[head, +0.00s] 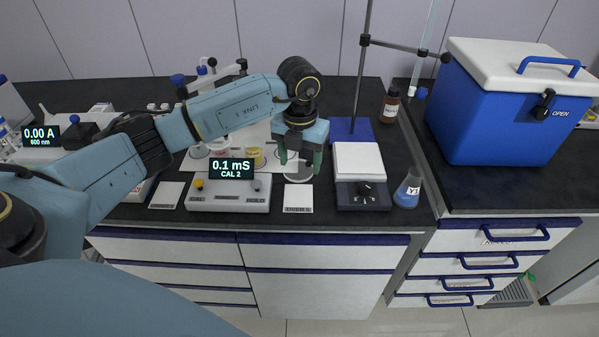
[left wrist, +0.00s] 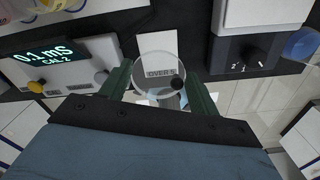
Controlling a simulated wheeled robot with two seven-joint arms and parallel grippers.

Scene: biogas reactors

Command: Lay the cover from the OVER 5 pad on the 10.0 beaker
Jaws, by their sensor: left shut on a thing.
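My left gripper (head: 299,166) is shut on the cover, a clear round disc with a dark knob (left wrist: 160,74), which sits between its two green fingers in the left wrist view. In the head view the cover (head: 298,174) shows as a pale disc below the fingers. The OVER 5 pad (head: 298,198) is a white card at the bench's front; it also shows in the left wrist view (left wrist: 157,45), partly behind the cover. Beakers stand left of the gripper, one with yellow contents (head: 256,157) and a pale one (head: 218,148). I cannot read a 10.0 label.
A meter reading 0.1 mS (head: 228,192) stands left of the pad, in front of the beakers. A white-topped device with a knob (head: 359,175), a stand, a blue flask (head: 408,188) and a brown bottle (head: 390,105) are right. A blue cooler (head: 505,110) is farther right.

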